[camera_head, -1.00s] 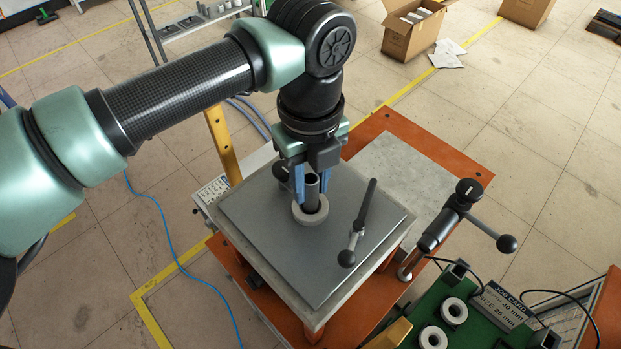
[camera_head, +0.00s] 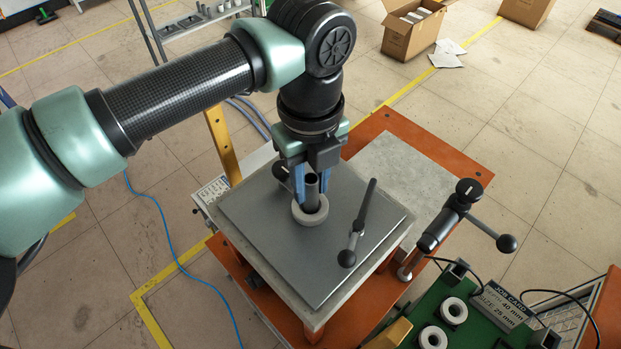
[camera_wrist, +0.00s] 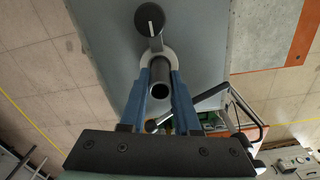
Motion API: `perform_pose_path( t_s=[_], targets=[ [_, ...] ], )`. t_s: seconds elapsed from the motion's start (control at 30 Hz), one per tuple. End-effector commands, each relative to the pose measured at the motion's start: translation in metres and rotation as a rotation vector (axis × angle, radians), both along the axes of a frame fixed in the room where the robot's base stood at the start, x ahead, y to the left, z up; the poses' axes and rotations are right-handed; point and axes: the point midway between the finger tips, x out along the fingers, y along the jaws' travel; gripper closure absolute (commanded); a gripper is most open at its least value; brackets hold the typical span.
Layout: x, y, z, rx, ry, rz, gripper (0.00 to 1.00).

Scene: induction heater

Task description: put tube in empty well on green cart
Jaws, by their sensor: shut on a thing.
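My gripper (camera_head: 312,188) points down over the grey plate of the heater (camera_head: 262,245), its blue fingers shut on a dark grey tube (camera_head: 311,190). The tube is upright, with its lower end inside a pale ring (camera_head: 310,217) on the plate. In the wrist view the hollow tube (camera_wrist: 160,75) shows between the two fingers (camera_wrist: 157,105), with the ring behind it. The green cart (camera_head: 465,338) is at the lower right, partly cut off. It carries two pale ring-shaped wells (camera_head: 454,310) with dark centres; whether they are empty is hard to tell.
A black lever (camera_head: 361,222) stands on the plate right of the tube. A clamp with a ball handle (camera_head: 470,212) rises from the orange frame. A job card (camera_head: 503,305) sits on the cart, with black cables nearby. Cardboard boxes (camera_head: 412,28) stand far behind.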

Motion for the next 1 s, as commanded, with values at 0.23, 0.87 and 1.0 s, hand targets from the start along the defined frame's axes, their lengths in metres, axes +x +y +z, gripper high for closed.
perform_pose_path(
  t_s=[0.23, 0.87, 1.0],
  targets=[
    [0.000, 0.000, 0.000, 0.000, 0.000, 0.000, 1.00],
    [0.001, 0.000, 0.018, 0.000, -0.002, 0.000, 1.00],
    [0.000, 0.000, 0.025, 0.000, -0.002, 0.000, 1.00]
  ],
)
